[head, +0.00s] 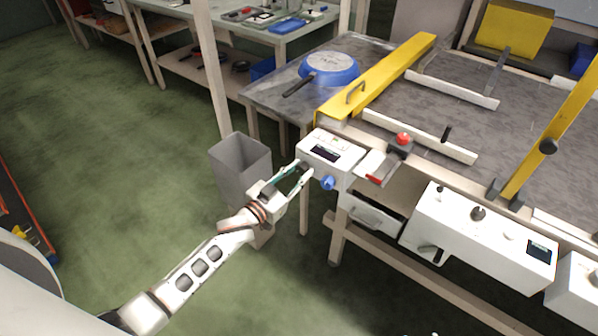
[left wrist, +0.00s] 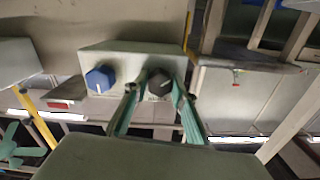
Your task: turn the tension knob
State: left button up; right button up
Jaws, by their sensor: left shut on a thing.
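A small white control box (head: 322,148) with a dark display is fixed at the near left corner of the conveyor table. Its front carries a blue knob (head: 328,183) and a black knob. The left wrist view shows the blue knob (left wrist: 101,78) to the left of the black knob (left wrist: 160,82), which has a pale pointer line and a label too small to read. My left gripper (head: 303,172) is at the box front, its fingers on either side of the black knob and shut on it. The blue knob is free beside them. My right gripper is out of view.
A red button (head: 403,139) and a red-handled switch sit right of the box. A larger white panel (head: 480,238) with knobs is further right. A grey bin (head: 240,163) stands just behind my left gripper.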

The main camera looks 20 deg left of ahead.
pick_arm(q)
jog(key=m, duration=0.3)
jog(key=shift+m, duration=0.5)
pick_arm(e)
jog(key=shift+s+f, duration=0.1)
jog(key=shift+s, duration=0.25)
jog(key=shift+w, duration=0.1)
pick_arm(q)
jog(key=o, duration=1.1)
jog(key=shift+s+a, duration=0.1)
jog(key=shift+s, duration=0.15)
jog(key=v, duration=1.1)
jog(key=shift+s+a, duration=0.1)
jog(key=shift+s, duration=0.15)
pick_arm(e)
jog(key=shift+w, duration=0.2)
pick_arm(q)
jog(key=shift+s, duration=0.1)
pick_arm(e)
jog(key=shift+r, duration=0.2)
